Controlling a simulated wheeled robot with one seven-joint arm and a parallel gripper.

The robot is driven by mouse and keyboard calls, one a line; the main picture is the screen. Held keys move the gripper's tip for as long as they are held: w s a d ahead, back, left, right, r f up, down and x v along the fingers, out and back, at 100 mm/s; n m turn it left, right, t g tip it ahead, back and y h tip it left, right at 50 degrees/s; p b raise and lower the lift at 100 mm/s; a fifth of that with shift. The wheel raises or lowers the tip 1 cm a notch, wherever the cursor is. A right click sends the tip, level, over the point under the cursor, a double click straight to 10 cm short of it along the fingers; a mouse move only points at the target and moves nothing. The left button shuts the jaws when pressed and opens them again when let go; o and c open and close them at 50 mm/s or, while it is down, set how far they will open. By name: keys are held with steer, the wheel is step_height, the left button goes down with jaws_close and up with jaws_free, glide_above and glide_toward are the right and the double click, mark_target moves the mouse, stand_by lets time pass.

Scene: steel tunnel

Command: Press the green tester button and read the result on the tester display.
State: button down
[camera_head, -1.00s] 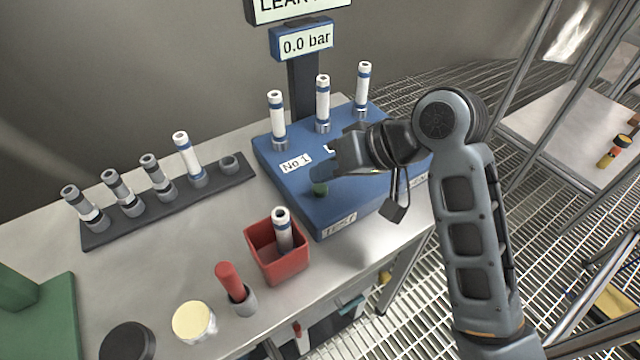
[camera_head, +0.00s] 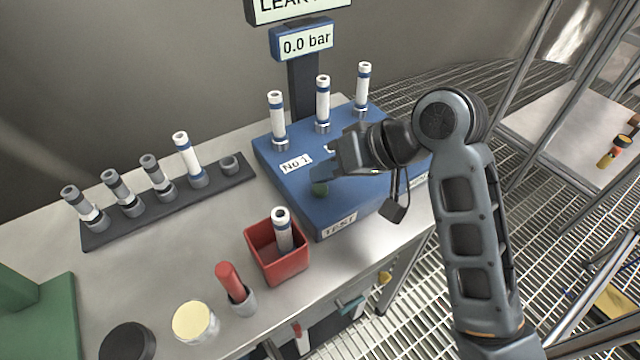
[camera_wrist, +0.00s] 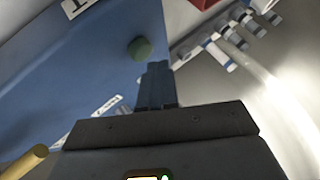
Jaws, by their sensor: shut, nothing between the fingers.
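The blue leak tester (camera_head: 285,165) stands on the steel table with three white cylinders upright in it, the left one (camera_head: 277,118) behind the "No 1" label. Its display (camera_head: 305,43) reads "0.0 bar". The green button (camera_head: 320,188) sits on the tester top near the front edge, above the "TEST" label (camera_head: 339,229). In the wrist view the button (camera_wrist: 139,48) shows just beyond my gripper's fingertips (camera_wrist: 158,66), slightly to their left. My gripper (camera_head: 326,168) is shut and empty, over the tester beside the button. Whether it touches the button I cannot tell.
A red box (camera_head: 276,262) holding one white cylinder stands in front of the tester. A dark rack (camera_head: 215,190) with several cylinders is at left. A red-handled tool (camera_head: 229,276) and a cream-lidded jar (camera_head: 193,321) stand at the front.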

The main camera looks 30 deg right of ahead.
mark_target(325, 188)
steer(key=shift+f, duration=0.1)
stand_by(0.4)
steer(key=shift+f, duration=0.35)
steer(key=shift+s+f, duration=0.1)
steer(key=shift+f, duration=0.8)
stand_by(1.0)
steer(key=shift+r, duration=0.1)
steer(key=shift+r+p, duration=1.1)
steer(key=shift+p, duration=0.15)
step_height(325, 188, up, 6)
steer(key=p, duration=0.7)
steer(key=shift+r, duration=0.1)
